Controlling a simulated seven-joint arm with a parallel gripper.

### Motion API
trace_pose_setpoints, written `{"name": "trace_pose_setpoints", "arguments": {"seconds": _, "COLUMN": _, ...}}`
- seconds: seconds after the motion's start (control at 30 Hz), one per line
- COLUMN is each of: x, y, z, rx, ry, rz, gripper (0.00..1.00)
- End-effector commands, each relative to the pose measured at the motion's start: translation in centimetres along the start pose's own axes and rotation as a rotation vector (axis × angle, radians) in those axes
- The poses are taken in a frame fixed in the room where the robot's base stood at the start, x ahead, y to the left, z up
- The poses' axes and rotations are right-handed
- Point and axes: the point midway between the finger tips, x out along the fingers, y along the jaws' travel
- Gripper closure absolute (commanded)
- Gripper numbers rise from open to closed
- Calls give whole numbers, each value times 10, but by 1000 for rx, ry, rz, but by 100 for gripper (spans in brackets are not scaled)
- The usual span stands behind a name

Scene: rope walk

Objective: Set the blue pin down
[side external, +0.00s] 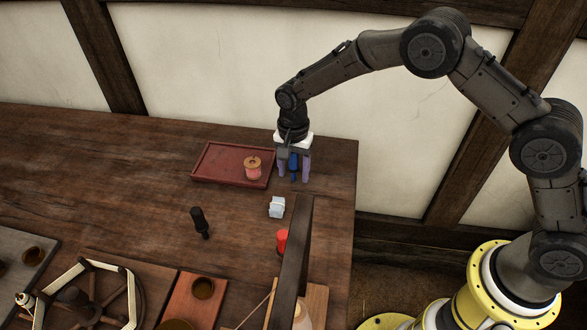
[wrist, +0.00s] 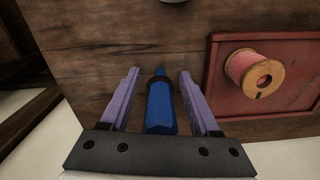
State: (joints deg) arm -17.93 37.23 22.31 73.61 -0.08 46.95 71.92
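The blue pin (side external: 293,167) is between the two purple fingers of my gripper (side external: 293,177), near the right end of the wooden table. In the wrist view the blue pin (wrist: 160,106) lies between the fingers of my gripper (wrist: 159,76), with a gap on each side. The gripper is open, and neither finger appears to touch the pin. The pin looks upright in the side view, its lower end at or close to the table top. I cannot tell for certain whether it rests on the table.
A red tray (side external: 213,164) with a pink thread spool (side external: 253,169) lies just left of my gripper. A white block (side external: 277,207), a red object (side external: 282,240) and a dark post (side external: 291,270) stand nearer the camera. The table's right edge is close.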

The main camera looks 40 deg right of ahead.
Motion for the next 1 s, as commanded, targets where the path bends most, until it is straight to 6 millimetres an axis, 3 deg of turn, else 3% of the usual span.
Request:
{"name": "trace_pose_setpoints", "arguments": {"seconds": 0.27, "x": -1, "y": 0, "z": 0, "rx": 0, "ry": 0, "rz": 0, "gripper": 34}}
{"name": "trace_pose_setpoints", "arguments": {"seconds": 0.43, "x": -12, "y": -1, "z": 0, "rx": 0, "ry": 1, "rz": -3, "gripper": 34}}
{"name": "trace_pose_setpoints", "arguments": {"seconds": 0.8, "x": -85, "y": -1, "z": 0, "rx": 0, "ry": 2, "rz": -5, "gripper": 34}}
{"name": "trace_pose_setpoints", "arguments": {"seconds": 1.0, "x": -113, "y": 0, "z": 0, "rx": 0, "ry": 1, "rz": -2, "gripper": 34}}
